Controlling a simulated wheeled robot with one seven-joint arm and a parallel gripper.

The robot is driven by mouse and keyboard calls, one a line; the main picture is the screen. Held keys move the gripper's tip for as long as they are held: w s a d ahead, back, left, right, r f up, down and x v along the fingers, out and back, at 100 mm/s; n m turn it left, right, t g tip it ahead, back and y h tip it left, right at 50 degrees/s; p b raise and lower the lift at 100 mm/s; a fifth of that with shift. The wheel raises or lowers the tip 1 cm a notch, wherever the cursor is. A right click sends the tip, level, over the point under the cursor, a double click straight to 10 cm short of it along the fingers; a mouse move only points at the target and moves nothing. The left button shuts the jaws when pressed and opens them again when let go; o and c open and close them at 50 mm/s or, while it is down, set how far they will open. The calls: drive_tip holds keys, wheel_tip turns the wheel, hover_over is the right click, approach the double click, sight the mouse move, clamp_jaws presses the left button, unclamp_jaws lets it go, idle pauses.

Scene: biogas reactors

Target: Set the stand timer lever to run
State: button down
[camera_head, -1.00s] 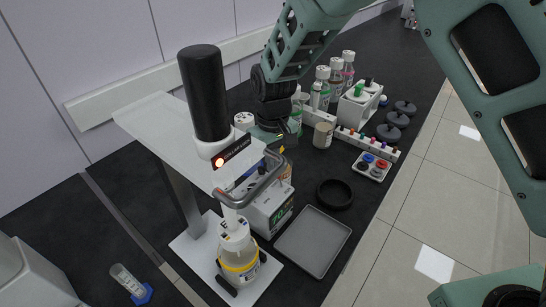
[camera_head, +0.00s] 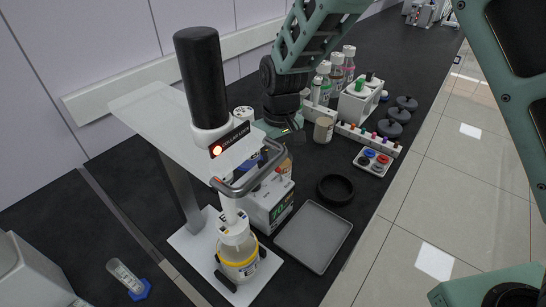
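The stand has a black motor cylinder (camera_head: 203,80) above a white shelf (camera_head: 145,105), with a lit red spot and a small dark label panel (camera_head: 229,138) on its front. A grey curved handle (camera_head: 250,178) sticks out below. A white box with a green display (camera_head: 270,205) stands beside the stand; a small red-tipped lever (camera_head: 278,171) shows on its top. I cannot tell for sure which part is the timer lever. My gripper (camera_head: 284,145) points down just behind the handle and above the back of the box. Its fingertips are partly hidden and their opening is unclear.
A bottle with a yellow ring (camera_head: 238,262) sits under the stand. A grey tray (camera_head: 313,237) and a black ring (camera_head: 336,189) lie right of the box. The aisle floor is clear.

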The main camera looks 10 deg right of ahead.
drive_tip(key=shift+s+d+t+y+b, duration=0.25)
drive_tip(key=shift+t+y+b, duration=0.15)
drive_tip(key=shift+b, duration=0.75)
drive_tip(key=t+y+b, duration=0.1)
drive_tip(key=b, duration=0.3)
drive_tip(key=s+d+t+y+b, duration=0.1)
drive_tip(key=b, duration=0.2)
drive_tip(key=shift+d+f+b, duration=0.2)
drive_tip(key=shift+f+b, duration=0.05)
drive_tip(key=shift+b, duration=0.15)
drive_tip(key=b, duration=0.2)
drive_tip(key=t+y+b, duration=0.1)
drive_tip(key=b, duration=0.1)
drive_tip(key=shift+s+d+r, duration=0.15)
drive_tip(key=shift+s+d, duration=0.2)
drive_tip(key=shift+s+r+b, duration=0.15)
drive_tip(key=shift+b, duration=0.2)
drive_tip(key=shift+r+p, duration=0.25)
drive_tip(key=shift+p, duration=0.05)
drive_tip(key=shift+a+f, duration=0.1)
drive_tip(key=shift+w+a+f, duration=0.3)
drive_tip(key=shift+w+a, duration=0.1)
drive_tip(key=shift+w, duration=0.1)
